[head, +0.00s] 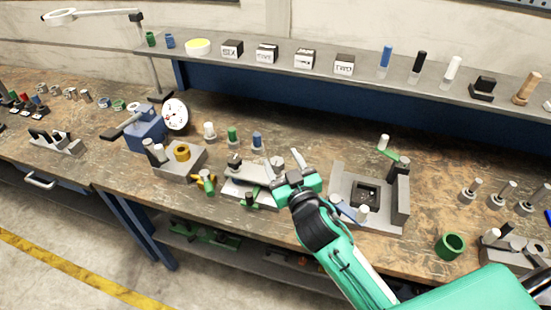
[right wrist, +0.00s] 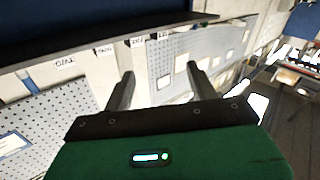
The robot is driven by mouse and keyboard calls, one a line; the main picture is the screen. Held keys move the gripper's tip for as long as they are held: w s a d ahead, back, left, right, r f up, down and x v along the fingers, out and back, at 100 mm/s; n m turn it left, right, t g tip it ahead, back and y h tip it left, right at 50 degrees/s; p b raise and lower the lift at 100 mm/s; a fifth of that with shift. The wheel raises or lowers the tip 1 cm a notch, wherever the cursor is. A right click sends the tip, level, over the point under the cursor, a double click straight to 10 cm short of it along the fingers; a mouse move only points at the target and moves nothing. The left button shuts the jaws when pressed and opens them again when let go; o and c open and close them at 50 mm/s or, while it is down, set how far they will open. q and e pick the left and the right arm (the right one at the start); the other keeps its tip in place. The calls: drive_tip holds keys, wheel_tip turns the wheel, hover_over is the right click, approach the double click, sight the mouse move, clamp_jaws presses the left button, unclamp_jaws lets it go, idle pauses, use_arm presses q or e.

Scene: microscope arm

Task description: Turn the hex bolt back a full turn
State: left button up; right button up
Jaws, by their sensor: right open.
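My right gripper (head: 283,158) is open above the front middle of the workbench, its two fingers pointing up and away from the bench. In the right wrist view the open fingers (right wrist: 160,72) have nothing between them. Below and left of it in the head view is a grey plate fixture (head: 238,190) with small dark and light fittings, partly hidden by the gripper. I cannot make out for certain which fitting is the hex bolt. Several light-headed upright pegs (head: 470,190) stand at the right. My left gripper is not in view.
A grey fixture with a square socket (head: 400,205) stands close right of my right arm. A green ring (head: 450,246) lies near the front edge. A blue vise-like device (head: 147,130) and a block with a brass ring (head: 182,152) stand left. A shelf (head: 365,72) runs behind.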

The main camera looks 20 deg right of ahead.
drive_tip(key=w+a+r+n+y, duration=0.3)
drive_tip(key=a+r+n+y, duration=0.85)
drive_tip(key=y, duration=0.25)
drive_tip(key=s+a+n+g+y, duration=0.1)
drive_tip(key=a+n+g+y, duration=0.45)
drive_tip(key=n+g, duration=0.25)
drive_tip(key=n+g+h, duration=0.1)
drive_tip(key=g+h, duration=0.9)
drive_tip(key=h, duration=1.1)
approach(275, 162)
wheel_tip(275, 162, down, 7)
drive_tip(key=p, duration=0.5)
drive_tip(key=shift+d+f, duration=0.1)
drive_tip(key=shift+f, duration=0.75)
